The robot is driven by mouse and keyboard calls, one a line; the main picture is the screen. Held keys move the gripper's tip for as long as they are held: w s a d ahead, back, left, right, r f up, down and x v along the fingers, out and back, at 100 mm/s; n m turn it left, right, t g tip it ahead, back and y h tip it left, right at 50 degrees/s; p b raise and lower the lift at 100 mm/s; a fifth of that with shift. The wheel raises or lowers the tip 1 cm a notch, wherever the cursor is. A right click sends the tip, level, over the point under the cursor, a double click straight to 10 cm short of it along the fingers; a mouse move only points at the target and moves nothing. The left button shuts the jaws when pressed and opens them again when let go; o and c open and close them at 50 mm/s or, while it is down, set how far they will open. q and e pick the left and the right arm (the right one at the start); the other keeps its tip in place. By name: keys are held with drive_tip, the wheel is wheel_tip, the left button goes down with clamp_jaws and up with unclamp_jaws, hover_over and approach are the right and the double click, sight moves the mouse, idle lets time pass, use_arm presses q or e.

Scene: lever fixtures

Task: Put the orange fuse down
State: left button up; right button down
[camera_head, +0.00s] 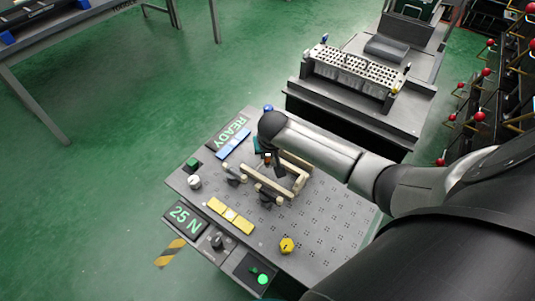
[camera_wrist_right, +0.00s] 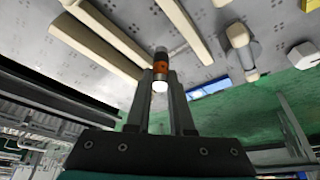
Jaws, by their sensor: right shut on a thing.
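The orange fuse (camera_wrist_right: 161,68) is a small cylinder with an orange band, dark and metallic parts and a bright white end. My right gripper (camera_wrist_right: 160,84) is shut on it, with one finger on each side. In the head view my right gripper (camera_head: 267,158) is over the grey perforated bench top, beside the beige bars; the fuse is mostly hidden or too small there. I cannot tell whether the fuse touches anything below. My left gripper is not in view.
A second bench (camera_head: 350,112) stands behind.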

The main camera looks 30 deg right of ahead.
drive_tip(key=shift+f, duration=0.65)
drive_tip(key=c, duration=0.8)
unclamp_jaws()
drive_tip(key=shift+r, duration=0.1)
